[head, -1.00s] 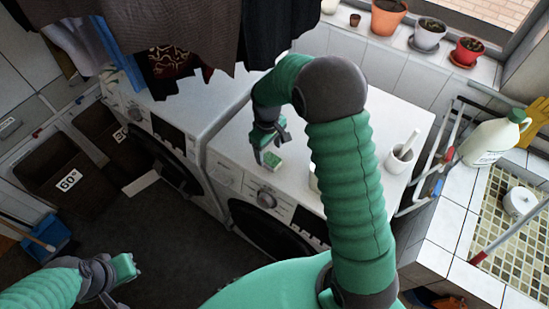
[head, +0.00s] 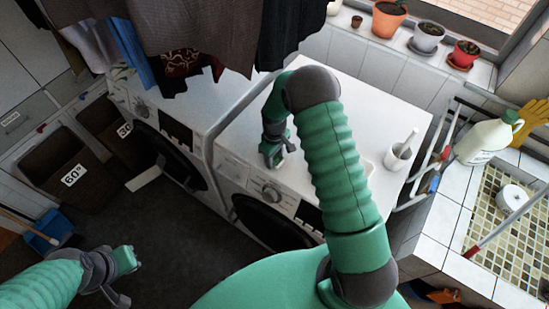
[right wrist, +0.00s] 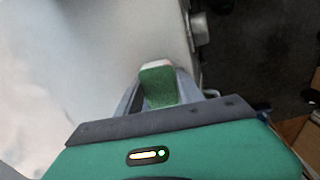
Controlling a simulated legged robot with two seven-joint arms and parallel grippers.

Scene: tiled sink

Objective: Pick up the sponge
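The sponge (right wrist: 158,88), green with a pale edge, sits between the fingers of my right gripper (right wrist: 160,92) in the right wrist view. The fingers lie close against both its sides, and the gripper looks shut on it. In the head view my right gripper (head: 272,158) is low over the front part of the right-hand white washing machine (head: 238,142). The sponge is mostly hidden there, and I cannot tell whether it touches the top. My left gripper (head: 128,280) is open and empty over the dark floor at the lower left.
A white mortar with pestle (head: 398,156) stands on the machine's right side. Clothes (head: 200,30) hang over the left machine. A detergent jug (head: 486,140) stands by the tiled sink (head: 490,215) at the right. Flower pots (head: 388,20) line the windowsill.

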